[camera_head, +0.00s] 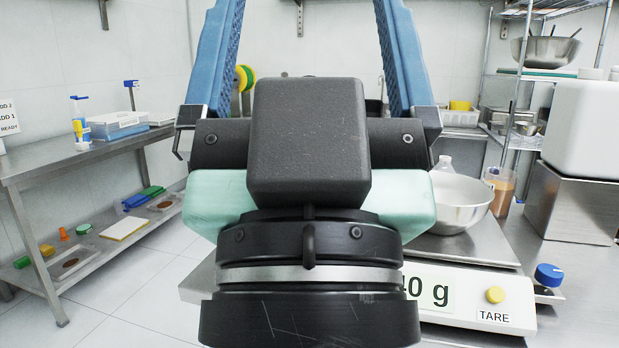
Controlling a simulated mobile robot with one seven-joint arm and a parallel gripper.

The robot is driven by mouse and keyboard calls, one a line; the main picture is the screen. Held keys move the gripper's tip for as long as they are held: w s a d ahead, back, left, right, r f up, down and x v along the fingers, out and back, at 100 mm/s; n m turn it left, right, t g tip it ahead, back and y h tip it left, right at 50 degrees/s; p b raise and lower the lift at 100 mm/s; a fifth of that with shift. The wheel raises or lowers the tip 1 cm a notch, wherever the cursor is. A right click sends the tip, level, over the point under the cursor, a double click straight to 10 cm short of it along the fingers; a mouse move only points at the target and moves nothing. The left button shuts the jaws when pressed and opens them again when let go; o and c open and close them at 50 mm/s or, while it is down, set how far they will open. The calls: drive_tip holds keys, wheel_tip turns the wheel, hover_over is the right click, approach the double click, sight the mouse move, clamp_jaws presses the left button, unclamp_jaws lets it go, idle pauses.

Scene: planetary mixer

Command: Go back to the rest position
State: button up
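My gripper (306,30) fills the middle of the head view. Its dark body and mint-green side parts are close to the camera. Its two blue lattice fingers point up, stand wide apart and look open, with nothing seen between them. Their tips are cut off by the top edge.
A steel table (50,172) with a lower shelf stands at left. The steel worktop (585,290) at right carries a white block-like machine part (585,125) on a metal box and a brown-filled container (500,185). A wire rack stands behind. Tiled floor (150,300) shows at left.

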wheel_tip(320, 180, up, 21)
drive_tip(key=p, duration=1.8)
